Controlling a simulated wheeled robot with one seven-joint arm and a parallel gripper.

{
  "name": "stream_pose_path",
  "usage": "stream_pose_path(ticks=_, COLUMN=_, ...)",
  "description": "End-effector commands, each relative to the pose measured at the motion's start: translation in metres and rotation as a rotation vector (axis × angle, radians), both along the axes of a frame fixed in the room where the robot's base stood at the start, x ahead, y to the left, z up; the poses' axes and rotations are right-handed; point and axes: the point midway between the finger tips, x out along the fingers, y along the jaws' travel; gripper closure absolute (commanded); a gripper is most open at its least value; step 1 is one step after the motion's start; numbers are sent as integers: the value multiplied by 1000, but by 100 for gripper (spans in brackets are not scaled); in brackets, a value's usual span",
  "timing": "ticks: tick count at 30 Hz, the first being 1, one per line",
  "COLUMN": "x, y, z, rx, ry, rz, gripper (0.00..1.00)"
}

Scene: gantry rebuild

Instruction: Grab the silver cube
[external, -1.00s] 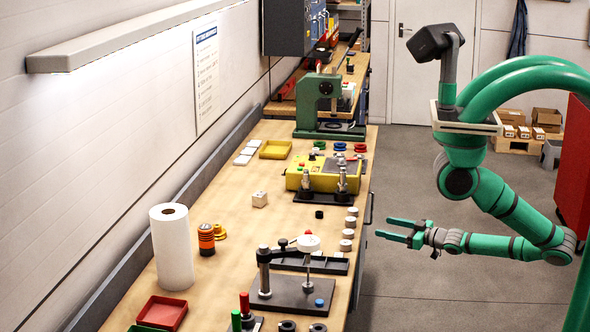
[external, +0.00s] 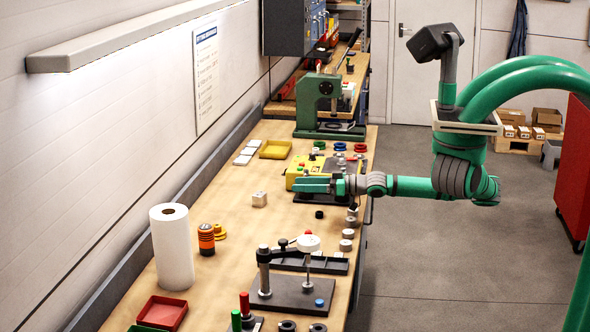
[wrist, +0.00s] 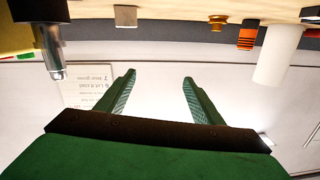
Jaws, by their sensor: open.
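The silver cube (external: 259,199) sits on the wooden bench top, left of my gripper in the external view. It also shows at the top edge of the wrist view (wrist: 126,16), where the scene appears upside down. My gripper (external: 296,184) has two green fingers and reaches from the right over the bench, in front of the yellow fixture. In the wrist view its fingers (wrist: 160,76) are spread apart with nothing between them. The gripper is apart from the cube.
The yellow fixture (external: 301,163) with metal posts stands beside my gripper. A paper roll (external: 172,250), an orange-black cylinder (external: 206,240) and a clamp stand (external: 290,293) are nearer the camera. A green press (external: 318,107) stands farther back. Bench around the cube is clear.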

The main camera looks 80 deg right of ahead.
Motion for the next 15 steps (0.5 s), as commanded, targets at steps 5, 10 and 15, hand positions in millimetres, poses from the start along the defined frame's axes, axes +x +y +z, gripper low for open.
stream_pose_path(ticks=5, x=66, y=-25, z=-28, rx=-53, ry=150, rz=-95, gripper=39)
stream_pose_path(ticks=10, x=98, y=-48, z=-57, rx=-81, ry=284, rz=-192, gripper=39)
stream_pose_path(ticks=15, x=108, y=-58, z=-71, rx=-90, ry=350, rz=-235, gripper=39)
